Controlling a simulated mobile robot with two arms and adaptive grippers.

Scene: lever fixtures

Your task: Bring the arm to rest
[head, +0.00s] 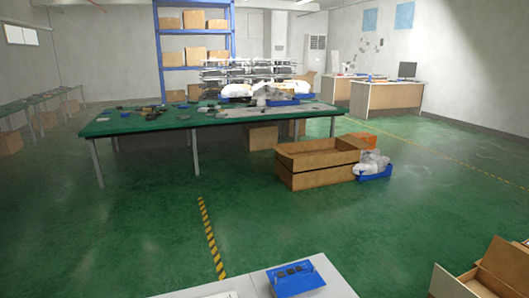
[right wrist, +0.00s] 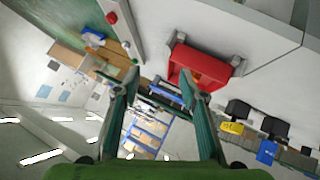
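My right gripper (right wrist: 158,84) shows in the right wrist view with its two green fingers spread apart and nothing between them. A red box-shaped fixture (right wrist: 203,68) with grey end parts sits just past the right fingertip; I cannot tell whether they touch. A pale bar with a red knob (right wrist: 111,18) lies beyond the left finger. In the head view, a blue fixture (head: 296,278) with dark parts on top sits on a white surface (head: 236,287) at the bottom edge. Neither gripper shows in the head view.
Black fixtures with a yellow part (right wrist: 232,127) and a blue part (right wrist: 267,152) stand at the right of the wrist view. In the head view, a green table (head: 165,122), a large carton (head: 316,164) and an open box (head: 490,270) stand around open green floor.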

